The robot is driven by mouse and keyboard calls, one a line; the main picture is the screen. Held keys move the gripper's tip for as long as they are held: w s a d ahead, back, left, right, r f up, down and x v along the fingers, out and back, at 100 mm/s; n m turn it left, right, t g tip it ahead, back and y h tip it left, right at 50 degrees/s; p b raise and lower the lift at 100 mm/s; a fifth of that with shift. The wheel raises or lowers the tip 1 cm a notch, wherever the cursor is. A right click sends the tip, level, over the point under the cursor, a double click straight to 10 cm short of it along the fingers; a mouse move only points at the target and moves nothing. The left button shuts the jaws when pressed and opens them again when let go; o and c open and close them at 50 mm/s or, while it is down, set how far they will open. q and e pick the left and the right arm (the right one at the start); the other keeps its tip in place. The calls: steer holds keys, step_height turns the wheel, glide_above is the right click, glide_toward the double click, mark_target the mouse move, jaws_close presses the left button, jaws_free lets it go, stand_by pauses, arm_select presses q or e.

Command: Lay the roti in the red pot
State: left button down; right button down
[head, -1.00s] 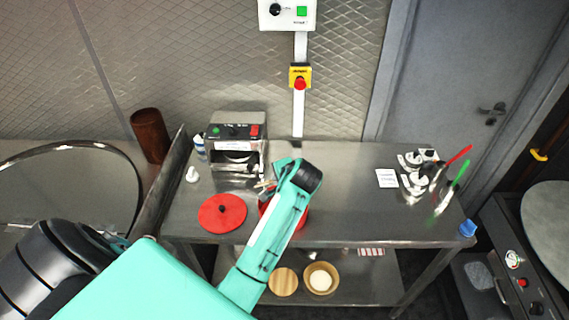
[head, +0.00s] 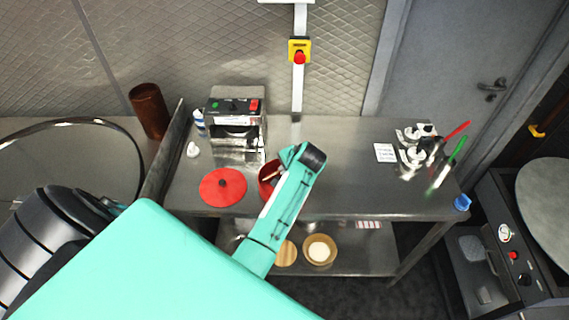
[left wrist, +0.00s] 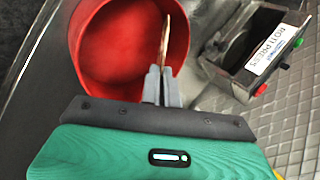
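The red pot (left wrist: 115,50) stands open in the left wrist view. In the head view the red pot (head: 267,189) is at the front of the steel table, its right part hidden behind my left arm. My left gripper (left wrist: 163,85) points into the pot's opening near its rim. Its fingers are close together on a thin tan edge, the roti (left wrist: 165,42), seen nearly edge-on within the pot's outline. I cannot tell whether it touches the pot. In the head view the left gripper (head: 272,174) is small and mostly hidden. My right gripper is not in view.
A red lid (head: 222,187) lies left of the pot. The roti press (head: 234,120) stands behind them and also shows in the left wrist view (left wrist: 255,50). A white card (head: 384,153) and utensils (head: 440,160) are at the right. The table's middle right is clear.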

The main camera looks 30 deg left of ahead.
arm_select(q)
steer(key=shift+f, duration=0.6)
steer(key=c, duration=2.1)
jaws_free()
steer(key=o, duration=0.5)
steer(key=shift+r, duration=0.1)
steer(key=p+v, duration=0.1)
steer(key=v, duration=0.6)
steer(key=shift+d+r, duration=0.1)
steer(key=shift+r, duration=0.1)
